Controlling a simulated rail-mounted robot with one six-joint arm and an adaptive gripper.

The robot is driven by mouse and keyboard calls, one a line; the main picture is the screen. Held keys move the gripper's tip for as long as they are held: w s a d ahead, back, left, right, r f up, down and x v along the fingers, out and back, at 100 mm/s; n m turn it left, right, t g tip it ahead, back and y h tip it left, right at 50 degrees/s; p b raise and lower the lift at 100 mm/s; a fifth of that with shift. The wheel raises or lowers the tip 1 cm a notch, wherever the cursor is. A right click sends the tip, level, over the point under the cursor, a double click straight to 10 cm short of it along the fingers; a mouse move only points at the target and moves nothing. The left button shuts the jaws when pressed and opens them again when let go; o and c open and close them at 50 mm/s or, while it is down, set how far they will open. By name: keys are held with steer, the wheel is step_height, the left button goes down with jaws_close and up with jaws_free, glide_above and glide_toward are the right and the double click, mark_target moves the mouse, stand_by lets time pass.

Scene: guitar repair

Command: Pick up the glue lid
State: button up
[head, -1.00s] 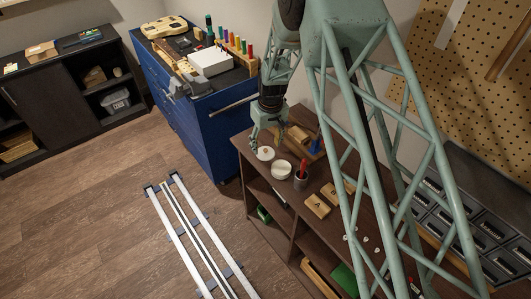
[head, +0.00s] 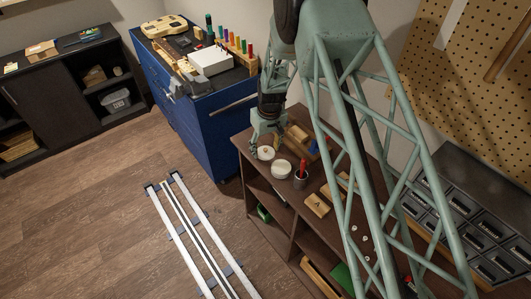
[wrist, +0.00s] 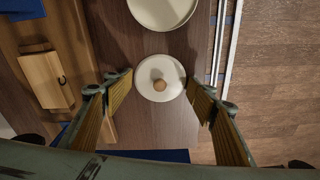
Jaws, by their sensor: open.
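The glue lid (wrist: 147,88) is a round white disc with a small wooden knob in its middle. It lies on the brown bench top, and in the head view it shows as a small white disc (head: 266,154). My gripper (wrist: 157,84) is open and empty, with one finger on each side of the lid in the wrist view. The fingers look apart from the lid; the exact height above it is hard to tell. In the head view my gripper (head: 264,142) hangs just behind the lid. A white round pot (wrist: 162,10) stands close beside the lid.
A dark cup with red-handled tools (head: 300,179) and a wooden block (head: 317,205) stand further along the bench. In the wrist view, a wooden piece (wrist: 46,80) lies left of the lid. The bench edge and floor (wrist: 275,80) are to the right.

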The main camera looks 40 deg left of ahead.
mark_target(266, 149)
steer(key=shift+c, duration=0.4)
steer(key=c, duration=1.1)
steer(key=shift+d+f, duration=0.1)
steer(key=c, duration=0.6)
steer(key=shift+s, duration=0.1)
steer(key=shift+r+b, duration=0.5)
steer(key=shift+r, duration=1.4)
steer(key=s+d, duration=0.3)
steer(key=d, duration=0.1)
steer(key=s+d+r+b, duration=0.1)
steer(key=s+d, duration=0.2)
steer(key=d, duration=0.1)
steer(key=s+d+b, duration=0.1)
steer(key=s+d, duration=0.2)
steer(key=d, duration=0.1)
steer(key=shift+s+d+r, duration=0.2)
steer(key=shift+d, duration=0.1)
steer(key=shift+r, duration=0.1)
